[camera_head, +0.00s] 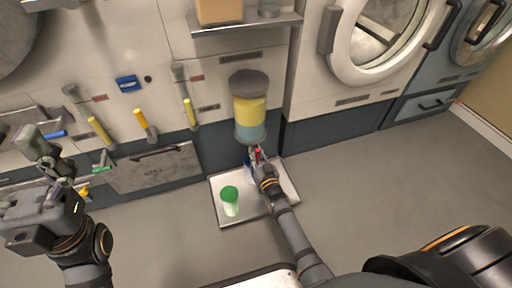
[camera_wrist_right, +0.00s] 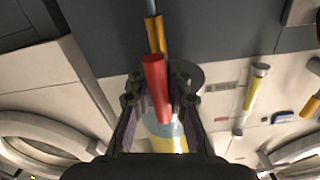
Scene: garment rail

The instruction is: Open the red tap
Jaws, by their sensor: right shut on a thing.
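The red tap (camera_head: 257,152) is at the foot of a clear dispenser (camera_head: 250,108) with yellow and blue layers and a grey lid. My right gripper (camera_head: 259,160) is at the tap, below the dispenser. In the right wrist view the red tap handle (camera_wrist_right: 155,82) stands between the two fingers (camera_wrist_right: 158,100), which are shut on it. An orange and blue piece (camera_wrist_right: 155,32) shows beyond the handle. The fingers and wrist hide part of the tap in the head view. My left gripper (camera_head: 50,165) is at the far left, away from the tap; its jaw state is unclear.
A metal tray (camera_head: 285,180) lies under the dispenser, with a green and white cup (camera_head: 230,200) on its left part. Several yellow-handled levers (camera_head: 146,125) line the wall panel. A shelf (camera_head: 245,22) juts out above. The grey floor at right (camera_head: 400,175) is clear.

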